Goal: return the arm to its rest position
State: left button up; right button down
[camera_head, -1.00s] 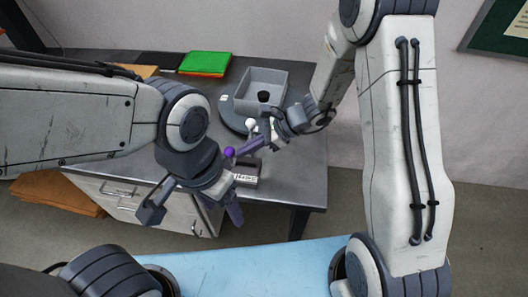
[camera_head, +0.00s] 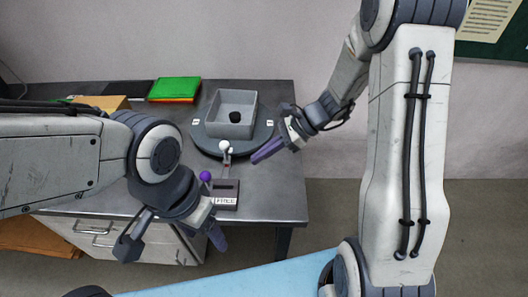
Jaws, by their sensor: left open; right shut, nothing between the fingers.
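My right gripper (camera_head: 257,158) is shut and empty. Its purple fingers point left over the table, to the right of a white-knobbed lever (camera_head: 225,147). A gap shows between the fingertips and the lever. My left gripper (camera_head: 174,243) is open and empty at the front left, in front of the cabinet. Its two fingers are spread wide. A purple ball (camera_head: 205,176) shows just above the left wrist, left of a dark labelled base (camera_head: 226,201). What supports the ball is partly hidden by my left arm.
A grey open box (camera_head: 211,111) with a black round thing (camera_head: 235,117) inside stands on a round grey platform (camera_head: 205,143). A light blue surface (camera_head: 240,277) is in front. The table's right side is bare.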

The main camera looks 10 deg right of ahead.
jog(key=shift+d+r, duration=0.35)
jog(key=shift+d, duration=0.1)
jog(key=s+a+r+n+h, duration=0.2)
jog(key=s+n+h, duration=0.1)
jog(key=s+n, duration=0.4)
jog(key=s+a+r+n+h+p, duration=0.1)
jog(key=s+a+r+n+h, duration=0.1)
jog(key=s+n, duration=0.5)
jog(key=s+a+r+n+h, duration=0.2)
jog(key=s+r+n+h, duration=0.2)
jog(key=s+n, duration=0.3)
jog(key=n, duration=0.4)
jog(key=shift+s+r+n+g+p, duration=0.25)
jog(key=shift+s+n+g+p, duration=0.05)
jog(key=shift+n+p, duration=0.1)
